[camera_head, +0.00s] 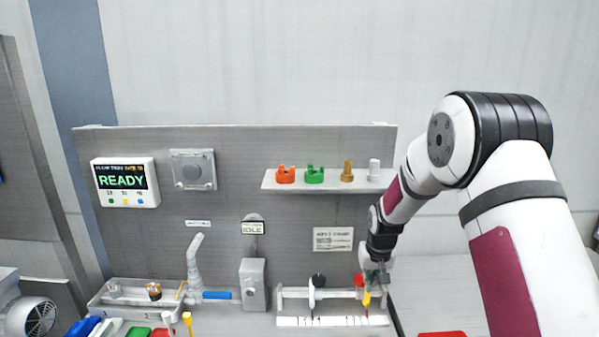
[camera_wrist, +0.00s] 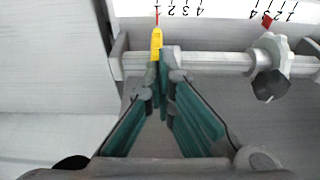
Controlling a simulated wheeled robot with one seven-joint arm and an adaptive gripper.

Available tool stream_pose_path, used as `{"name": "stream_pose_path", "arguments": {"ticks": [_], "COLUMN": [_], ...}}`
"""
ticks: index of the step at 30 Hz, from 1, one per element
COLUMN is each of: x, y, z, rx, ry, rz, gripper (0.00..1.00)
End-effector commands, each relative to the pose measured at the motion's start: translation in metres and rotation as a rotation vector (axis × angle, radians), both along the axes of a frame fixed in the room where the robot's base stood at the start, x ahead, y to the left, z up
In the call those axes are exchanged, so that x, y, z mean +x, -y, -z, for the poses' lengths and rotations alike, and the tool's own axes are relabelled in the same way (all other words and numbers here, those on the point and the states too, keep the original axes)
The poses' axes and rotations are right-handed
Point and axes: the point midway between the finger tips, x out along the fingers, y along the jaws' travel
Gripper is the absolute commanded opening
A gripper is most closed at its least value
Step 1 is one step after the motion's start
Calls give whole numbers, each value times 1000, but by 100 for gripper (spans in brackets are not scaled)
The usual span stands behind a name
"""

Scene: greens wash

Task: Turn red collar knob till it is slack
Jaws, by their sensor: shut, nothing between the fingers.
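The red collar knob (camera_head: 359,280) sits at the right part of a pale rail (camera_head: 338,291) in the head view. A yellow piece (camera_head: 367,299) with a thin red pointer hangs beside it; it also shows in the wrist view (camera_wrist: 156,44). My gripper (camera_head: 375,277) is just right of the red knob in the head view. In the wrist view its green-padded fingers (camera_wrist: 161,100) are shut, with nothing seen between them, close to the rail and the yellow piece. The red knob cannot be made out in the wrist view. Whether the fingers touch it is unclear.
A second collar with a black knob (camera_head: 318,281) stands left on the same rail. A numbered scale strip (camera_head: 300,321) lies in front. A grey block with a lever (camera_head: 253,284) is further left. A shelf (camera_head: 325,187) with small fittings is above.

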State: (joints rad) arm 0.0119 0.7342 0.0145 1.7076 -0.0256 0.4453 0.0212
Motion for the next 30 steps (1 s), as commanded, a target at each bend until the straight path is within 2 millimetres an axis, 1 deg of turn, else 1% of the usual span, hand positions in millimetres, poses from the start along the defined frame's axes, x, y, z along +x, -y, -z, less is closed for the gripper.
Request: {"name": "stream_pose_path", "arguments": {"ticks": [1,14,30], "x": [-4,-7,-5], "y": [-3,-16,-29], "z": [8,9,8], "rx": [1,4,3], "ry": [-16,-19,-19], "rz": [-3,-7,-6], "gripper": [0,0,0]}}
